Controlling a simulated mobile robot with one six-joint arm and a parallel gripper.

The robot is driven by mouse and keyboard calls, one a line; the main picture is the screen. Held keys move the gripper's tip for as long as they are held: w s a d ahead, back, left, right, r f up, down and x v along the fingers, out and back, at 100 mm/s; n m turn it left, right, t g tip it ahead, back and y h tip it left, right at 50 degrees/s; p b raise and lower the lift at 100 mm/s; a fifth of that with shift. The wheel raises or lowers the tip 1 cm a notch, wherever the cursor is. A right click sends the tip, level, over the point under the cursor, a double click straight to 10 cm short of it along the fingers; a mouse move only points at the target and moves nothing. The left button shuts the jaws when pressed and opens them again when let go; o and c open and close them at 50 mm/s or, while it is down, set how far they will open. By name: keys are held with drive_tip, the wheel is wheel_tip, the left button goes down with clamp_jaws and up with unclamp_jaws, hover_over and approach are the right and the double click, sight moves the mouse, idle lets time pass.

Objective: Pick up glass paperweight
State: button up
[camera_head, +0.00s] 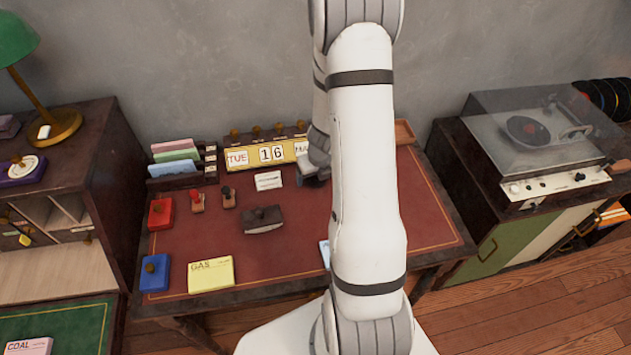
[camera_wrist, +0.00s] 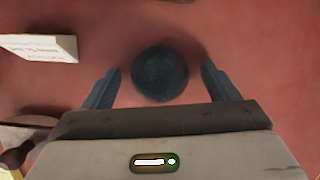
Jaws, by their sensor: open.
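The glass paperweight (camera_wrist: 160,73) is a dark, round, blue-green dome in the wrist view. It rests on the red desk top. My gripper (camera_wrist: 160,80) is open, with one finger on the left of the paperweight and one on the right. Gaps of red surface show between each finger and the paperweight, so I see no contact. In the head view my arm hides the paperweight and most of my gripper (camera_head: 316,170).
A white card (camera_wrist: 40,47) stands left of my gripper. A dark rocker blotter (camera_head: 263,219), two stamps and a perpetual calendar (camera_head: 266,154) are close by. A yellow GAS pad (camera_head: 211,274) lies at the desk's front. Bare red desk (camera_head: 425,210) shows right of my arm.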

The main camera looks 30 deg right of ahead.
drive_tip(key=shift+c, duration=0.4)
drive_tip(key=c, duration=1)
drive_tip(key=shift+c, duration=0.9)
drive_tip(key=shift+r, duration=0.15)
